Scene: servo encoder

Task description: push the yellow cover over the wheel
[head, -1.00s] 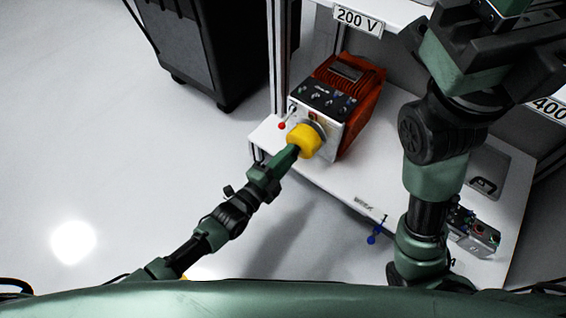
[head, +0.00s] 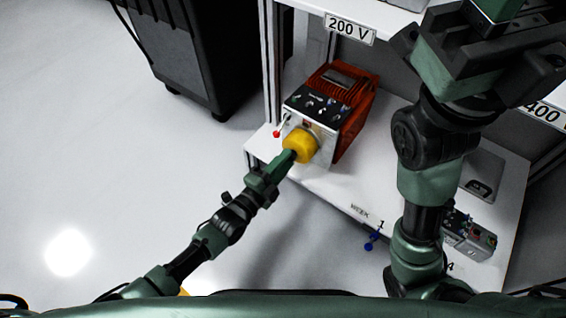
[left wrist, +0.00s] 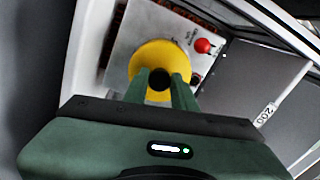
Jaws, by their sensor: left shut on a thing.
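The yellow cover (head: 301,144) is a round cap on the front face of the orange and grey servo unit (head: 332,108). The wheel is not distinctly visible; a grey rim shows behind the cover's upper right edge in the head view. My left gripper (head: 289,158) reaches up to the cover from the lower left. In the left wrist view, the fingers of my left gripper (left wrist: 160,84) are at the middle of the yellow cover (left wrist: 152,57), around a dark round part. My left gripper is shut on the cover. My right arm stands at the right; its fingertips cannot be made out.
A red-knobbed lever (head: 277,133) sticks out left of the cover, close to my left gripper. A grey control box (head: 469,236) and a blue-handled part (head: 371,242) are on the white shelf (head: 335,190). A black cabinet (head: 185,50) stands behind at left.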

